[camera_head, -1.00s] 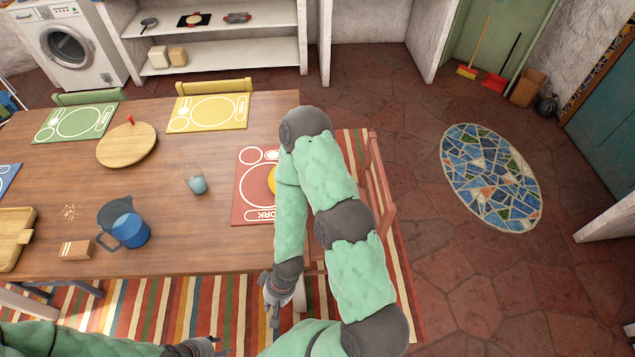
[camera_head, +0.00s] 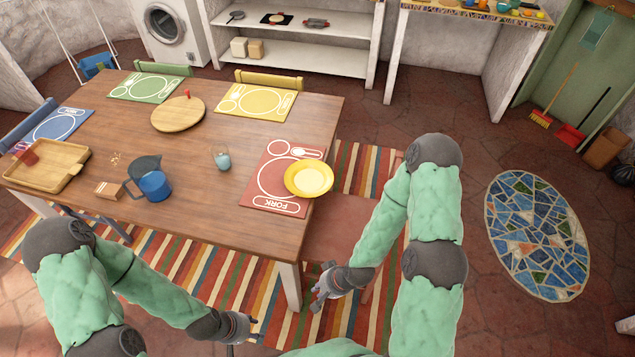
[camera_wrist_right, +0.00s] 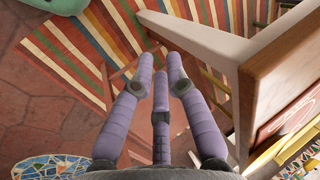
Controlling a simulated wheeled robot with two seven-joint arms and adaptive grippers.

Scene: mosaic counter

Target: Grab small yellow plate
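The small yellow plate (camera_head: 309,179) lies on the right part of the red placemat (camera_head: 268,190), at the table's right edge, and appears to stick out past that edge. My right gripper (camera_head: 318,296) is below and in front of the plate, beside the table's near right corner, and touches nothing visible. In the right wrist view its purple fingers (camera_wrist_right: 161,62) have gaps between their tips and hold nothing. My left gripper (camera_head: 247,327) is low in front of the table, its fingers apart and empty, well away from the plate.
A red chair (camera_head: 340,226) stands at the table's right side, close to my right arm. Open floor lies further right.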

